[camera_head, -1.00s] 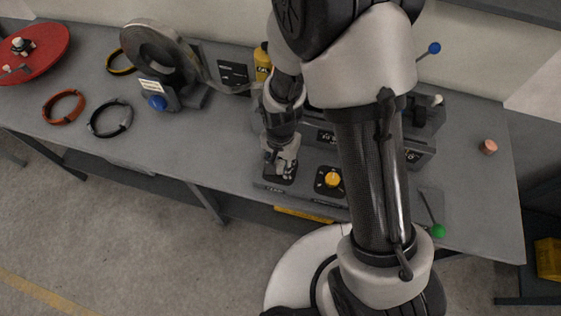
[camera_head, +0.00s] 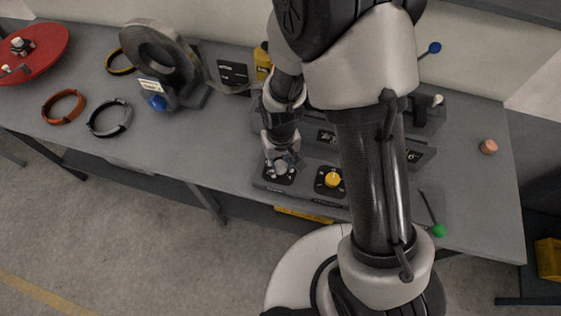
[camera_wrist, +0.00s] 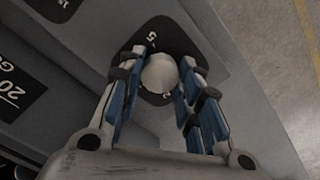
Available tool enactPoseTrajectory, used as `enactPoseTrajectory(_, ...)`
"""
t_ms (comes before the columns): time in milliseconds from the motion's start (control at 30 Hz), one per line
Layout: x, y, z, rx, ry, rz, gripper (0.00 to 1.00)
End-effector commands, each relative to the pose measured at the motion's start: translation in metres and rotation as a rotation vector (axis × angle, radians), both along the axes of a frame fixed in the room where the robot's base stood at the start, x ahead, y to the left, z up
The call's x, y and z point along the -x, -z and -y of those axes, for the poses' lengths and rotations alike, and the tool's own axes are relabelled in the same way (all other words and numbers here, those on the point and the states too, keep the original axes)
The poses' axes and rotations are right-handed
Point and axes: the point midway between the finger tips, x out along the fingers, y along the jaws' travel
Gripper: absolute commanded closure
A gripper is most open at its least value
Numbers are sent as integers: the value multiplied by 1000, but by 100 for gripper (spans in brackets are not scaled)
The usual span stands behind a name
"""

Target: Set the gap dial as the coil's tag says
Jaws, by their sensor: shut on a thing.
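A pale round knob (camera_wrist: 160,73) stands on a black dial plate (camera_wrist: 151,37) in the wrist view. My gripper (camera_wrist: 160,76) has a finger on each side of the knob and is shut on it. The number 5 shows beside the knob; the rest of the scale is mostly covered. In the head view my gripper (camera_head: 281,166) is over the left dial on the bench front. A grey coil (camera_head: 165,58) stands upright at the back left. It has a white tag (camera_head: 151,86), whose writing is too small to read.
A yellow knob (camera_head: 332,179) on its own black plate is just right of my gripper. A green-ended lever (camera_head: 438,230) and a blue-ended lever (camera_head: 434,48) are further right. A copper piece (camera_head: 488,146) lies on the right bench.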

Motion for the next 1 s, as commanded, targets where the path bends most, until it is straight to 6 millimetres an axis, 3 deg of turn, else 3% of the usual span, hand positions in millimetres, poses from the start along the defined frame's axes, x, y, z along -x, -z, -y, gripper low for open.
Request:
enactPoseTrajectory(300,0,0,0,0,-113,-1,92)
enactPoseTrajectory(833,0,0,0,0,-132,-1,92)
enactPoseTrajectory(867,0,0,0,0,-132,-1,66)
enactPoseTrajectory(1000,0,0,0,0,-131,-1,57)
